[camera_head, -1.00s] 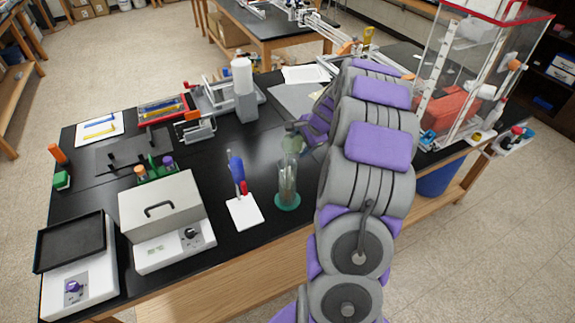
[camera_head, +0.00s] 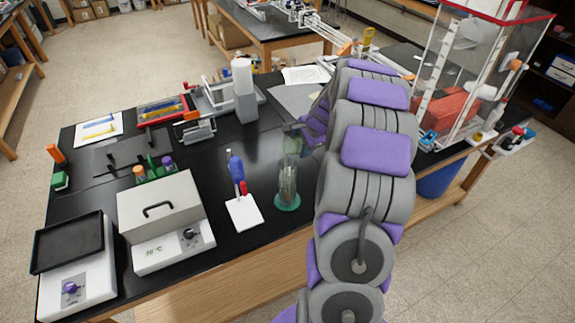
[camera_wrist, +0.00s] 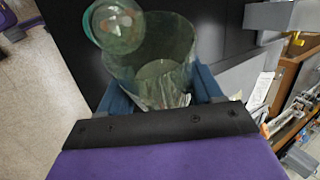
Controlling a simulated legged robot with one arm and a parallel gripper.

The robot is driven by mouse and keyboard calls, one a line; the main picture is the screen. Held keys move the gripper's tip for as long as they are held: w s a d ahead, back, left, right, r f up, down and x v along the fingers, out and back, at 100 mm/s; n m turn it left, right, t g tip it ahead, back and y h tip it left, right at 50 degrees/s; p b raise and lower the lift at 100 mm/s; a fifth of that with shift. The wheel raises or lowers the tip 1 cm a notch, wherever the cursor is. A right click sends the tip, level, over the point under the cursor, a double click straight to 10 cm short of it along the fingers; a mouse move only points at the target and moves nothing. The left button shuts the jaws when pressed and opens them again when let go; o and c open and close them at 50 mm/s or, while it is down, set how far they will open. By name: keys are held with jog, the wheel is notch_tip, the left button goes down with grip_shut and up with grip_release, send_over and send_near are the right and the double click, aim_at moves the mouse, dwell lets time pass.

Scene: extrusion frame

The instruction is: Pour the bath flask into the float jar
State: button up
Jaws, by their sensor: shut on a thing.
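The float jar (camera_head: 288,188) is a tall clear cylinder on a round green base, standing upright near the bench's front edge. The bath flask (camera_head: 294,136) is greenish glass, held above and slightly behind the jar and looking tilted to the left. In the wrist view, the flask (camera_wrist: 150,72) sits between the blue fingers of my gripper (camera_wrist: 158,88), which is shut on it. A round glass rim with orange and white bits, apparently the float jar (camera_wrist: 116,27), shows at upper left, overlapping the flask's outline. The flask's liquid level is unclear.
A blue pipette-like tool (camera_head: 236,172) on a white card (camera_head: 244,213) stands left of the jar. A grey lidded bath (camera_head: 160,210) sits farther left. A clear tank (camera_head: 470,75) is at right.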

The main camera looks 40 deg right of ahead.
jog(key=shift+a+f+h+b, duration=0.1)
jog(key=shift+f+h+b, duration=0.2)
jog(key=shift+h+b, duration=0.7)
dwell(0.9)
jog(key=shift+f+n+h+b, duration=0.3)
jog(key=shift+n+h+b, duration=0.15)
jog(key=shift+n+h, duration=0.05)
dwell(1.4)
jog(key=shift+a+r+h+p, duration=0.35)
jog(key=shift+r+h, duration=0.2)
jog(key=shift+h, duration=0.45)
dwell(0.8)
jog(key=shift+d+f+y+b, duration=0.25)
jog(key=shift+f+y+b, duration=0.25)
jog(key=shift+y, duration=0.4)
jog(key=shift+d+r+m+y+p, duration=0.1)
jog(key=shift+r+m+y+p, duration=0.2)
jog(key=shift+y, duration=0.5)
jog(key=shift+r+y+p, duration=0.2)
jog(key=shift+y+p, duration=0.1)
jog(key=shift+p, duration=0.15)
jog(key=shift+f, duration=0.1)
